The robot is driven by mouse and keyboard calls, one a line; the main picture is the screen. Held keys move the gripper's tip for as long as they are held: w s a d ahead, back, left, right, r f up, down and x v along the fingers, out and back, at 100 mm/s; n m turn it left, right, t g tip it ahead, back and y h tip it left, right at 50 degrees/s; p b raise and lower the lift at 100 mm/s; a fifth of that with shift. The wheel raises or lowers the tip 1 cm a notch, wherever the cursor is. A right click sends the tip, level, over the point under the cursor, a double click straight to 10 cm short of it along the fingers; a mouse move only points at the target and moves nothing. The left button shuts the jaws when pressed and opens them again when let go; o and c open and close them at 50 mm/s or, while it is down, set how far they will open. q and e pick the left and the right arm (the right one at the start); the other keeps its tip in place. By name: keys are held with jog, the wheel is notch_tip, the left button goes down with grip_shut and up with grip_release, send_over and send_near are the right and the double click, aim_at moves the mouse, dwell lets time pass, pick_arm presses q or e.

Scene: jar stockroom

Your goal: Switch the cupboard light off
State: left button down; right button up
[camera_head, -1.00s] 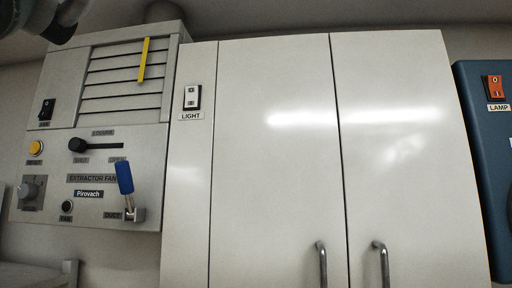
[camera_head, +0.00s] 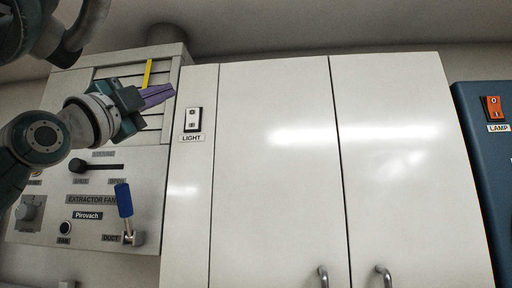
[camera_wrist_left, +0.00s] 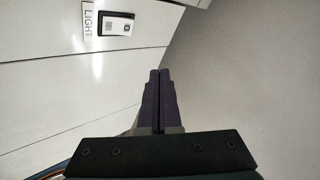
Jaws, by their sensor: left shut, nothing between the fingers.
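The light switch (camera_head: 193,119) is a white rocker in a dark frame on the narrow left panel of the white cupboard (camera_head: 275,160), with a LIGHT label (camera_head: 191,138) below it. It also shows at the top left of the left wrist view (camera_wrist_left: 116,24). My left gripper (camera_head: 172,91) is shut and empty, its purple fingertips just left of and a little above the switch in the head view, apart from it in the wrist view. In the wrist view the shut fingers (camera_wrist_left: 159,75) point forward. My right gripper is not in view.
The extractor fan panel (camera_head: 150,190) with a blue-handled duct lever (camera_head: 124,200) and slider knob (camera_head: 78,166) is left of the cupboard, partly behind my left arm. A blue unit (camera_head: 480,150) with an orange lamp switch (camera_head: 493,107) is at right. The cupboard doors are closed.

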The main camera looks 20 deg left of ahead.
aim_at(192, 119)
pick_arm(q)
jog(key=shift+s+a+r, duration=0.1)
jog(key=shift+r, duration=0.15)
jog(key=shift+w+a+r, duration=0.2)
jog(key=shift+w+a, duration=0.1)
jog(key=shift+w, duration=1.15)
jog(key=shift+w+a+r, duration=0.15)
jog(key=shift+w+a, duration=0.15)
jog(key=shift+w, duration=1.1)
jog(key=shift+w+a+r, duration=0.2)
jog(key=shift+w+a, duration=0.1)
jog(key=shift+w, duration=1.15)
jog(key=shift+w+p, duration=0.4)
jog(key=shift+p, duration=0.05)
